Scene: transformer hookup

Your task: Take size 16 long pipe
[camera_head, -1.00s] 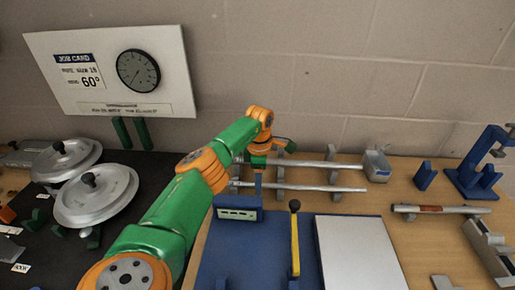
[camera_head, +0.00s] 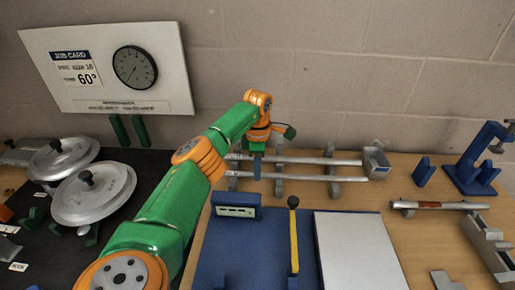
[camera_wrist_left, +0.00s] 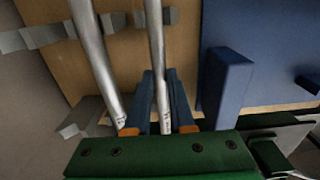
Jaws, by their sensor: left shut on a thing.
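Two long, light-grey pipes lie side by side at the back of the table, the back pipe (camera_head: 315,161) and the front pipe (camera_head: 315,178). My left gripper (camera_head: 257,170) is shut on the front pipe near its left part. In the left wrist view that pipe (camera_wrist_left: 155,50) runs between the two blue fingers (camera_wrist_left: 161,105), and the back pipe (camera_wrist_left: 90,45) passes outside them. The small print on the pipes is too small to read. The front pipe looks slightly above its grey supports (camera_head: 333,190). My right gripper is out of view.
A job card board (camera_head: 105,70) at the back shows size 16 and 60°. A blue box with a display (camera_head: 236,207) stands in front of the pipes. A grey block (camera_head: 376,162) is by their right ends. A yellow lever (camera_head: 294,240) rises from the blue mat.

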